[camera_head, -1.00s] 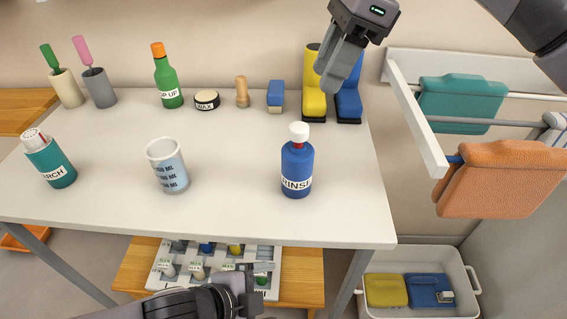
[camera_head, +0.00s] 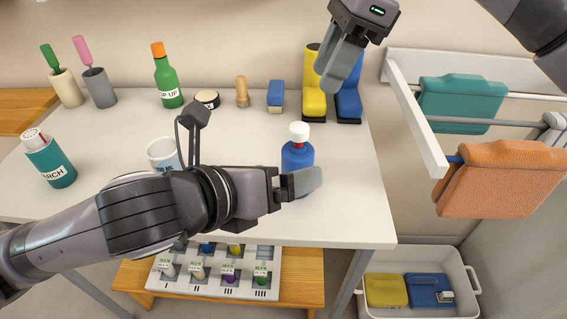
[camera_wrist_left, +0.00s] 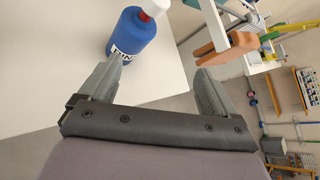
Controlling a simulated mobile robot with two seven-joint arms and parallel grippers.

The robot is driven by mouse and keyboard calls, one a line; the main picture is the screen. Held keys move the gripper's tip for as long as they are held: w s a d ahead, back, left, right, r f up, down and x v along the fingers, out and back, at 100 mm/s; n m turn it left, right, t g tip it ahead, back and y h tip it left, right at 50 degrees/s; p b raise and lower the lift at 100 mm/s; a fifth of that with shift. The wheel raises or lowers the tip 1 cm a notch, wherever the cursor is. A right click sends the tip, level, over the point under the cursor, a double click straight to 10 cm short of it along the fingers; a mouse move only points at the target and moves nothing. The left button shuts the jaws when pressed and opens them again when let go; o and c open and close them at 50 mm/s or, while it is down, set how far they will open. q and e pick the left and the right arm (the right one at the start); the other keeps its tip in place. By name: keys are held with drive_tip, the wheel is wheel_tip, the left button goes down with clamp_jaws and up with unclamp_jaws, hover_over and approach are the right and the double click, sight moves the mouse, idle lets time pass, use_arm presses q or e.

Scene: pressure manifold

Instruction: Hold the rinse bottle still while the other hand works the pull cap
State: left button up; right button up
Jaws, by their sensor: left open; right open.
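The blue rinse bottle (camera_head: 297,158) stands upright on the white table, its white cap (camera_head: 299,131) on top with a bit of red below. My left gripper (camera_head: 302,184) is in front of the bottle in the head view and hides its label and lower part. In the left wrist view, the bottle (camera_wrist_left: 134,32) lies beyond the left fingertip of the open, empty left gripper (camera_wrist_left: 160,84), not between the fingers. My right gripper (camera_head: 340,66) is open and empty, raised above the boots at the back right. The bottle is held by neither gripper.
A measuring cup (camera_head: 163,153) stands behind my left arm, partly hidden. A green bottle (camera_head: 167,80), wax tin (camera_head: 207,99), brush (camera_head: 275,96) and boots (camera_head: 314,95) line the back. A towel rail (camera_head: 415,115) stands at the right. The table right of the bottle is clear.

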sight(290, 162)
use_arm(q)
drive_tip(key=w+f+m, duration=0.1)
drive_tip(key=w+m+t+y, duration=0.1)
drive_tip(key=w, duration=0.1)
drive_tip(key=w+d+f+t, duration=0.1)
drive_tip(key=shift+w+f+m+y, duration=0.3)
drive_tip(key=shift+m, duration=0.1)
drive_tip(key=shift+w+a+f+t, duration=0.3)
drive_tip(key=shift+w+f, duration=0.2)
drive_tip(key=shift+w, duration=0.1)
drive_tip(key=shift+x, duration=3.65)
